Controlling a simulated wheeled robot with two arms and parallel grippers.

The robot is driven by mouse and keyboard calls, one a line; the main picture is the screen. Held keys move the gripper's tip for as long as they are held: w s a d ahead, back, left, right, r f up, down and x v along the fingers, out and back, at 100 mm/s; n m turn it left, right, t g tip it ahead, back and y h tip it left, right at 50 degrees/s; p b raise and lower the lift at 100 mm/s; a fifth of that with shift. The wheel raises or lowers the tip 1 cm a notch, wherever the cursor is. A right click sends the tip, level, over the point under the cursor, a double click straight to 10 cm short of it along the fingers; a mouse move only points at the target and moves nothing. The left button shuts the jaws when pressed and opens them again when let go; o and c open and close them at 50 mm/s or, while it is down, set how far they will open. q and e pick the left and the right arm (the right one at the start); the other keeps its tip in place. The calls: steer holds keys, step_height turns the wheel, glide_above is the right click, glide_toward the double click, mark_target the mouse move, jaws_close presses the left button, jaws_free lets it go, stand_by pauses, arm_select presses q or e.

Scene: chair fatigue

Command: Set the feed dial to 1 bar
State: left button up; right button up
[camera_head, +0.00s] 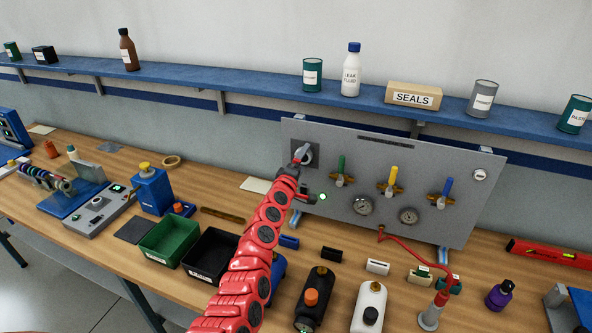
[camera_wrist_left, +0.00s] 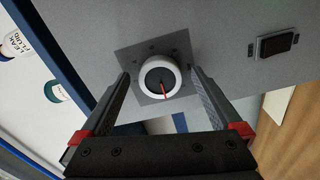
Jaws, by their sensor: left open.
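A round white dial (camera_wrist_left: 151,68) with a thin red line sits on a square grey plate of the panel. The red line points toward the bottom of the wrist picture; the scale marks are too small to read. My left gripper (camera_head: 302,155) is at the upper left of the grey panel (camera_head: 340,150), in front of the dial, and largely hides it in the head view. In the left wrist view its two fingers stand open, one on each side of the dial, with a gap visible. My right gripper is not in view.
Green, yellow and blue valve handles (camera_head: 394,178) and two gauges (camera_head: 362,205) are on the panel to the right. A blue shelf (camera_head: 250,95) runs above.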

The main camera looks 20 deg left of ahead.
arm_select(q)
steer(key=s+b, duration=0.3)
steer(key=s, duration=1.4)
steer(key=shift+s+a+b, duration=0.15)
steer(key=shift+a+b, duration=0.15)
steer(key=shift+a, duration=0.05)
